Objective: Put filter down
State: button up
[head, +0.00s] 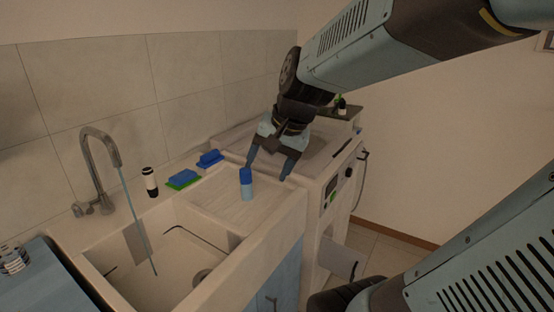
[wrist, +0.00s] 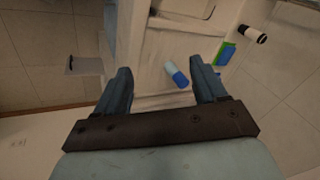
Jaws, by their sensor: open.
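The filter, as I take it, is a small cylinder (head: 246,185) with a dark blue top and a light blue lower part. It stands upright on the ribbed drainboard beside the sink. My gripper (head: 268,170) is open and empty, with its fingers spread, behind and slightly right of the cylinder in the head view. In the wrist view the cylinder (wrist: 176,74) shows beyond and between the fingertips of my gripper (wrist: 160,68), nearer the right finger. The fingers do not appear to touch it.
The sink basin (head: 150,268) with a tall tap (head: 100,165) lies to the left. A black-and-white bottle (head: 150,182), a blue-and-green sponge (head: 184,179) and a blue item (head: 210,158) stand along the back edge. The drainboard (head: 215,205) around the cylinder is clear.

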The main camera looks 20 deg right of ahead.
jog(key=s+d+r+n+t+h, duration=0.1)
jog(key=s+d+r+n+h, duration=0.1)
jog(key=s+n, duration=0.4)
jog(key=shift+s+d+r+h, duration=0.3)
jog(key=shift+s+r, duration=0.25)
jog(key=shift+r, duration=0.15)
jog(key=shift+s, duration=0.1)
jog(key=shift+c, duration=0.5)
